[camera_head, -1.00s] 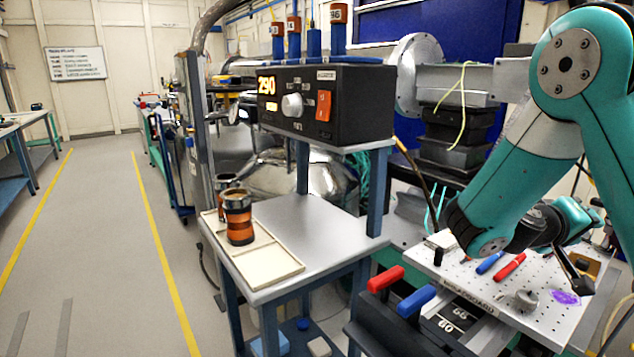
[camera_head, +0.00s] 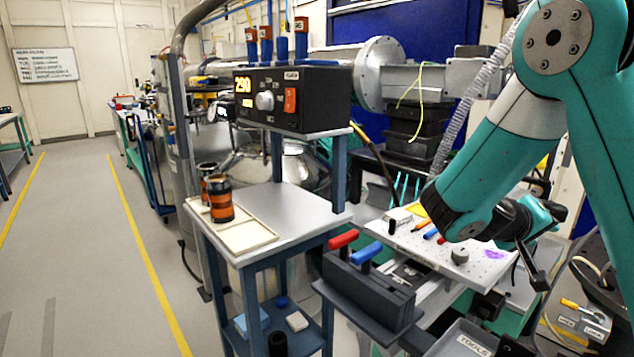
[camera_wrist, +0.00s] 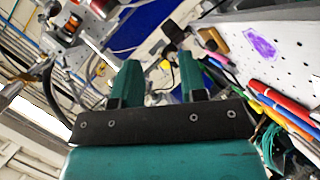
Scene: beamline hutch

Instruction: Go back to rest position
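My teal arm is folded at the right of the head view, over a perforated white breadboard (camera_head: 440,254). My gripper (camera_head: 538,268) hangs beside the board's right edge, apart from the things on it. In the wrist view, the two teal fingers of my gripper (camera_wrist: 160,72) stand apart with nothing between them.
A dark block with red and blue handles (camera_head: 368,290) stands before the board. A tools tray (camera_head: 466,340) is at bottom right. A grey table (camera_head: 290,205) holds orange-black cups (camera_head: 220,202) on a cream tray (camera_head: 248,238). The left floor (camera_head: 75,260) is clear.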

